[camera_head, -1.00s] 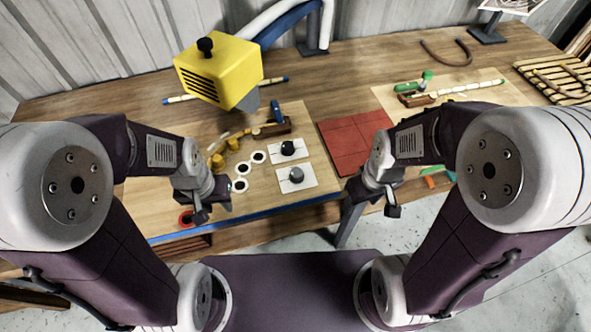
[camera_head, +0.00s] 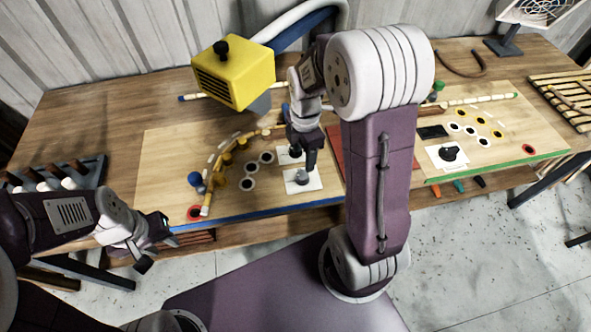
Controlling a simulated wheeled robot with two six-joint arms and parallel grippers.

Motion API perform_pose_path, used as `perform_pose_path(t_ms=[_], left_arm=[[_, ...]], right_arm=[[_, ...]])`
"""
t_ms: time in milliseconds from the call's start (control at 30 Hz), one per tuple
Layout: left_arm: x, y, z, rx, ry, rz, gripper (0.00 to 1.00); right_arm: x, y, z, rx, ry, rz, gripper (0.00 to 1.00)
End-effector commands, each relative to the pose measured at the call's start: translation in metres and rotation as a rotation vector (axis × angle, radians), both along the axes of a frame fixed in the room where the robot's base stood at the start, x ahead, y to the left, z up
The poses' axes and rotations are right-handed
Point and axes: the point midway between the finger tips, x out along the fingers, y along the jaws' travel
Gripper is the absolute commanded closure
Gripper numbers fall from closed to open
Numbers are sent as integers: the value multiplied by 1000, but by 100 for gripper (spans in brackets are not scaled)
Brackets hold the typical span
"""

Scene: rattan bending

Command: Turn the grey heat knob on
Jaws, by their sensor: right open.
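The grey heat knob (camera_head: 301,178) sits on a white plate (camera_head: 290,188) near the front edge of the left work board. My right gripper (camera_head: 308,164) points down right above the knob and is open; it partly covers the knob and plate, and I cannot tell whether it touches the knob. A second white plate with a dark knob (camera_head: 294,151) lies just behind, partly hidden by my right gripper. My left gripper (camera_head: 154,246) is off the table's front edge at lower left, its fingers apart and empty.
A yellow heater box (camera_head: 234,74) stands behind the knobs. A rattan strip (camera_head: 224,153) curves around several yellow pegs left of the knobs. A rack (camera_head: 60,172) stands at the far left. Another board with a black knob (camera_head: 449,153) is at right.

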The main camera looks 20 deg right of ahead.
Motion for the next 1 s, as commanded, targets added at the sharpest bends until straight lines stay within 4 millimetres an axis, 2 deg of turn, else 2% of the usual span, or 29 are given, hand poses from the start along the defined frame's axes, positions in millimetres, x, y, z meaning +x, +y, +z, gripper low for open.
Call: perform_pose_path(t_ms=[400, 533, 767, 800, 1000], left_arm=[[0, 0, -7, 0, 0, 0, 64], [0, 0, -8, 0, 0, 0, 64], [0, 0, -7, 0, 0, 0, 64], [0, 0, -7, 0, 0, 0, 64], [0, 0, -7, 0, 0, 0, 64]], right_arm=[[-2, 1, -77, 1, 6, 0, 43], [-1, 1, -87, 1, 2, 0, 43], [-1, 1, -89, 0, 0, 0, 43], [-1, 1, -89, 0, 0, 0, 46], [-1, 1, -89, 0, 0, 0, 100]])
